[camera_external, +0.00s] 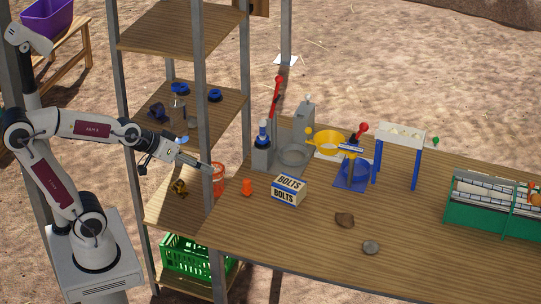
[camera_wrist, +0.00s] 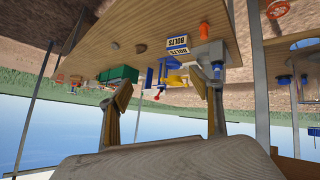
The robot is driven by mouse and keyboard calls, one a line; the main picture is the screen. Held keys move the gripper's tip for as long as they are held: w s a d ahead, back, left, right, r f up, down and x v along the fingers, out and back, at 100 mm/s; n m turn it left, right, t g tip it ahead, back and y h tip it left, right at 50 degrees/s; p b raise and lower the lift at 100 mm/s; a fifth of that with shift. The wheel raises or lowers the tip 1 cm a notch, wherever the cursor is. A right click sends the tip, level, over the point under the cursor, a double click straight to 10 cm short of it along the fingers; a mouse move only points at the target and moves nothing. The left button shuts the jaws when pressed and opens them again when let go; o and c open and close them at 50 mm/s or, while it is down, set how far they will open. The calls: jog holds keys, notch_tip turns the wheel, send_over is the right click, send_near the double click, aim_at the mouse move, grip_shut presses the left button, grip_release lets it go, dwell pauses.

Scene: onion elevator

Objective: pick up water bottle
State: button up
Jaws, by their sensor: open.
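A small blue and white bottle-shaped thing (camera_external: 263,132), which looks like the water bottle, stands upright on a grey block (camera_external: 262,157) at the table's back left corner. In the wrist view, which is upside down, a blue thing (camera_wrist: 218,68) by the grey block, close to the right finger, may be the same bottle. My gripper (camera_external: 205,164) is left of the block, beside the shelf posts and apart from the bottle. In the wrist view my gripper (camera_wrist: 163,92) shows two separated fingers with nothing held between them.
A BOLTS box (camera_external: 289,190), an orange piece (camera_external: 247,187) and a yellow funnel-like bowl (camera_external: 329,143) are near the block. A shelf post (camera_external: 199,90) stands close to my gripper. The table's middle front is mostly clear apart from two stones (camera_external: 344,219).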

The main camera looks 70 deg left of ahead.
aim_at(176, 117)
jog(key=w+a+n+t+y, duration=0.2)
jog(key=w+a+n+y, duration=0.5)
jog(key=a, duration=0.7)
jog(key=s+a+n+g+y, duration=0.1)
jog(key=a+n+y, duration=0.1)
jog(key=a, duration=0.3)
jog(key=s+a+f+n+g+y, duration=0.1)
jog(key=s+a+n+y, duration=0.1)
jog(key=a, duration=0.3)
jog(key=s+a+n+g+y, duration=0.1)
jog(key=s+a+g+y, duration=0.1)
jog(key=a, duration=0.3)
jog(key=shift+f+n+y, duration=0.35)
jog(key=shift+n+y, duration=0.05)
jog(key=shift+y, duration=0.5)
jog(key=f, duration=0.1)
jog(key=m, duration=0.1)
jog(key=f+m+y, duration=0.1)
jog(key=shift+a+f, duration=0.25)
jog(key=shift+f, duration=0.05)
jog(key=shift+s+a+f+m+y, duration=0.1)
jog(key=shift+f+m+y, duration=0.3)
jog(key=shift+f+m, duration=0.4)
jog(key=shift+a, duration=0.1)
jog(key=shift+x, duration=1.25)
